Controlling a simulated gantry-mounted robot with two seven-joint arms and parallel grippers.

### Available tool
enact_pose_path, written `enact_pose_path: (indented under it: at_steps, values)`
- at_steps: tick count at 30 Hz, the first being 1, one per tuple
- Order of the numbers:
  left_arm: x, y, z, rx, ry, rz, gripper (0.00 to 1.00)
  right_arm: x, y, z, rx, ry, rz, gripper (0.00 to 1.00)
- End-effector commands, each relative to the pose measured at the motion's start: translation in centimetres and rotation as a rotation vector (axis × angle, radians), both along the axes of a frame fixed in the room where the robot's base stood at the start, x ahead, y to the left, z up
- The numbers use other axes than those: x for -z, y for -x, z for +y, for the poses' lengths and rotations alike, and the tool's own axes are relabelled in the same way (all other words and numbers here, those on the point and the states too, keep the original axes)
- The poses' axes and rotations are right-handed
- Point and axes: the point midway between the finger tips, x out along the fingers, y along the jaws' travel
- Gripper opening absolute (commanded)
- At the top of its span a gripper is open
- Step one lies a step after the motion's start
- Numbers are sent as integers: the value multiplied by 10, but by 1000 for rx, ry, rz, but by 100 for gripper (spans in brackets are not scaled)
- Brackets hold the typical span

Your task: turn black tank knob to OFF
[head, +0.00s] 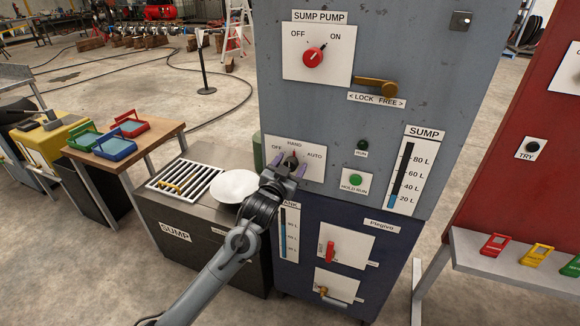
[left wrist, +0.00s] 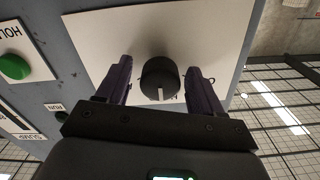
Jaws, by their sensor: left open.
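The black knob (left wrist: 160,78) sits on a white plate (left wrist: 95,30) and carries a pale pointer line, which runs toward the bottom of the left wrist view. In the head view the same plate (head: 316,173) is lettered OFF, HAND and AUTO, and the knob (head: 291,160) is partly hidden by my gripper. My left gripper (head: 289,165) is open in front of it. In the left wrist view its purple fingers (left wrist: 160,74) stand on either side of the knob, with a gap on both sides. My right gripper is out of view.
A red knob (head: 313,57) for the sump pump and a brass lever (head: 376,87) are above. A green HOLD RUN button (head: 356,180) is to the right. A white bowl (head: 236,186) and a grate (head: 186,180) lie left of my arm. A red handle (head: 330,252) is below.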

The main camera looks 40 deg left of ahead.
Motion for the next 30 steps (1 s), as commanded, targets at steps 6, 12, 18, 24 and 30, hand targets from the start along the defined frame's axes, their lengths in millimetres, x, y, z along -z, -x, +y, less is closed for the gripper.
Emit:
enact_pose_path:
  at_steps: [6, 12, 18, 24, 30]
  values:
    - [0, 0, 0, 0, 0, 0, 47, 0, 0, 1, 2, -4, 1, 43]
    - [0, 0, 0, 0, 0, 0, 16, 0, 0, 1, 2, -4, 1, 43]
    - [-1, 0, 0, -1, 7, -2, 11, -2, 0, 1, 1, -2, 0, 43]
    - [-3, 0, 0, 0, 60, -15, 11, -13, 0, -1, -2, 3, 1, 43]
    - [-5, 0, 0, -2, 179, -44, 11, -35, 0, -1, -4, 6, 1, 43]
